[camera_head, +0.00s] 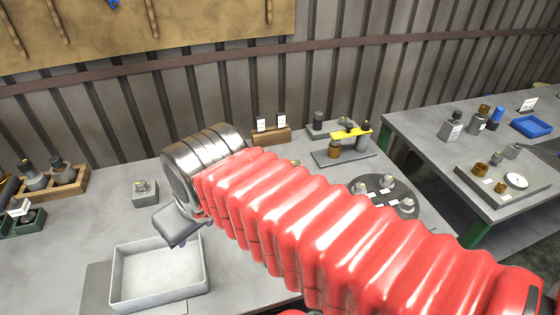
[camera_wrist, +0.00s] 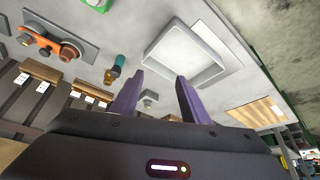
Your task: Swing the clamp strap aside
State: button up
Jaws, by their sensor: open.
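A yellow strap (camera_head: 351,133) lies across the top of a small fixture on a dark base plate (camera_head: 326,157), at the back right of the near table. A brown bottle (camera_head: 334,149) stands under its left end and a grey post (camera_head: 362,142) near its right end. My gripper (camera_head: 184,242) hangs above the table at left, beside the white tray and well apart from the strap. I cannot identify the yellow strap in the wrist view.
A white tray (camera_head: 205,278) stands below my gripper; it also shows in the wrist view (camera_wrist: 150,47). A small grey block (camera_head: 145,193) stands behind it. A round dark plate (camera_head: 407,207) holds several pieces. My red-sleeved arm hides the table's middle. The wrist view shows an orange part (camera_wrist: 38,40) on a grey plate.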

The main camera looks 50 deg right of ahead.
jog(key=w+d+n+g, duration=0.1)
jog(key=w+d, duration=0.3)
jog(key=d, duration=0.9)
jog(key=w+d+n, duration=0.1)
jog(key=w+d, duration=0.4)
jog(key=d, duration=0.8)
jog(key=s+d+f+n+y, duration=0.1)
jog(key=s+d, duration=0.1)
jog(key=d, duration=0.9)
jog(key=shift+d+f, duration=0.2)
jog(key=shift+f, duration=0.05)
jog(key=shift+f, duration=0.1)
jog(key=x, duration=1.3)
jog(key=shift+a+f, duration=0.2)
jog(key=shift+f, duration=0.1)
grip_shut()
